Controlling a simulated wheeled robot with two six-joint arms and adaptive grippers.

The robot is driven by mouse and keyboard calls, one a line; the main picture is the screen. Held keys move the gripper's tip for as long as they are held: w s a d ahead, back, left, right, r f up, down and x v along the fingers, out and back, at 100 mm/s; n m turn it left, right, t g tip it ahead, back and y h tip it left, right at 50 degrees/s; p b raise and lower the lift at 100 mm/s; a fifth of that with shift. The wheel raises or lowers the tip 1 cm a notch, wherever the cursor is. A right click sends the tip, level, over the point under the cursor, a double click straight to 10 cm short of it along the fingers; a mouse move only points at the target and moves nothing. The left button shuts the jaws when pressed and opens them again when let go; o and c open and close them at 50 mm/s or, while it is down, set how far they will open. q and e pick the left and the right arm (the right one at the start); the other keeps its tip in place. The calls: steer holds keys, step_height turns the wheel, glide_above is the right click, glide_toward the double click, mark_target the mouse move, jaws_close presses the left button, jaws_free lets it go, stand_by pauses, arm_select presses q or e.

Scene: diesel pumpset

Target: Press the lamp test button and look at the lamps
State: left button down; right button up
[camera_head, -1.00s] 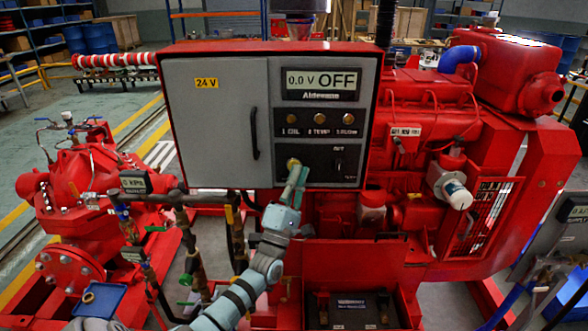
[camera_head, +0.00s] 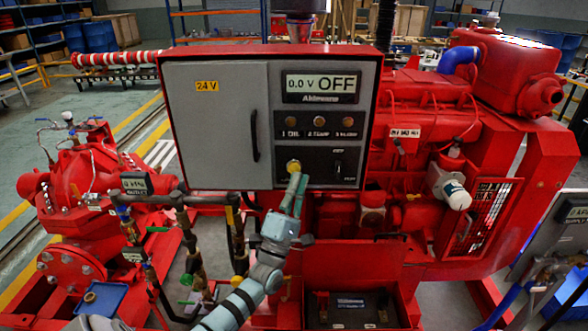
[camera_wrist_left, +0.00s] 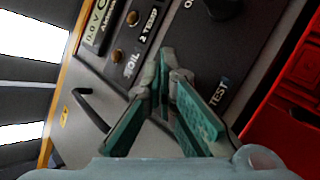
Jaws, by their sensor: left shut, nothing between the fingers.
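The yellow lamp test button (camera_head: 293,166) sits low on the dark control panel of the red and grey cabinet. My left gripper (camera_head: 297,179) is shut and empty, its tips just below the button; I cannot tell if they touch. In the left wrist view the green fingers (camera_wrist_left: 164,62) point at the panel near the "TEST" label, and the button is hidden. Three amber lamps, the left (camera_head: 292,121), middle (camera_head: 318,121) and right (camera_head: 347,121), sit in a row above and look dull, with no clear glow. My right gripper is not in view.
The display (camera_head: 320,87) reads 0.0 V OFF. A dark selector switch (camera_head: 338,166) is right of the button. A black door handle (camera_head: 255,135) stands out to the left. Pipes and valves (camera_head: 190,240) rise below the cabinet, left of my arm.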

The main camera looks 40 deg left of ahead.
arm_select(q)
steer(key=s+d+p, duration=0.1)
steer(key=s, duration=0.1)
steer(key=s+d+p, duration=0.1)
steer(key=shift+s+d, duration=0.35)
steer(key=shift+d, duration=0.05)
stand_by(0.6)
